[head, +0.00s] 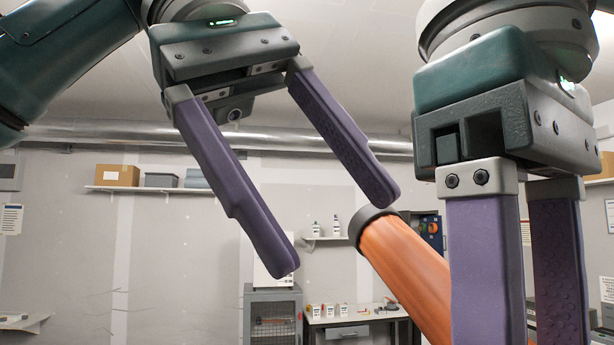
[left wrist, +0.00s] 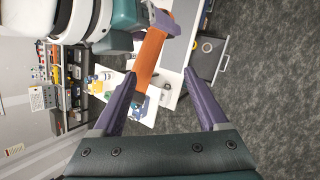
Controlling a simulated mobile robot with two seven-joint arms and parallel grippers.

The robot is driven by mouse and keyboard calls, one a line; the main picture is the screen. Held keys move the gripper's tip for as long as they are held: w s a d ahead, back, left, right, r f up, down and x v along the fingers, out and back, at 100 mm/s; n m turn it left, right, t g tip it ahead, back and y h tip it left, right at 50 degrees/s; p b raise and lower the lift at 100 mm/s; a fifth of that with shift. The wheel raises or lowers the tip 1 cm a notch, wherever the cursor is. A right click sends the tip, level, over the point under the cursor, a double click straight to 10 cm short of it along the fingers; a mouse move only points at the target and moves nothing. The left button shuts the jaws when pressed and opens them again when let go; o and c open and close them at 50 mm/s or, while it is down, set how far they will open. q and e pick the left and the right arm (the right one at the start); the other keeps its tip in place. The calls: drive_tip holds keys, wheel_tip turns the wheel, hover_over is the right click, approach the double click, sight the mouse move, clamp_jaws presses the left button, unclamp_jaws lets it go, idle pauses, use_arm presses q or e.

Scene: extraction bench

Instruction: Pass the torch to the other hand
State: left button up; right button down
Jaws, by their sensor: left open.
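The torch (head: 408,268) is an orange cylinder with a dark rim at its upper end. It hangs tilted in the air, and its lower part is hidden behind a finger of my right gripper (head: 520,265). The right gripper appears shut on it, fingers pointing down. My left gripper (head: 338,232) is open and empty, one fingertip close by the torch's dark rim; I cannot tell if they touch. In the left wrist view the torch (left wrist: 150,55) shows between the left gripper's open fingers (left wrist: 160,73), nearer one of them, with a purple right finger (left wrist: 165,21) across its far part.
A bench (head: 350,318) with small bottles stands at the back, beside a grey cabinet (head: 272,296). A wall shelf (head: 150,189) holds boxes. The space around the grippers is clear apart from the torch and my arms.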

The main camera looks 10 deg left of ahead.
use_arm(q)
drive_tip(key=x, duration=1.1)
drive_tip(key=shift+d+f, duration=0.1)
drive_tip(key=shift+f, duration=0.15)
clamp_jaws()
use_arm(e)
drive_tip(key=shift+c, duration=1.5)
unclamp_jaws()
drive_tip(key=shift+r, duration=0.1)
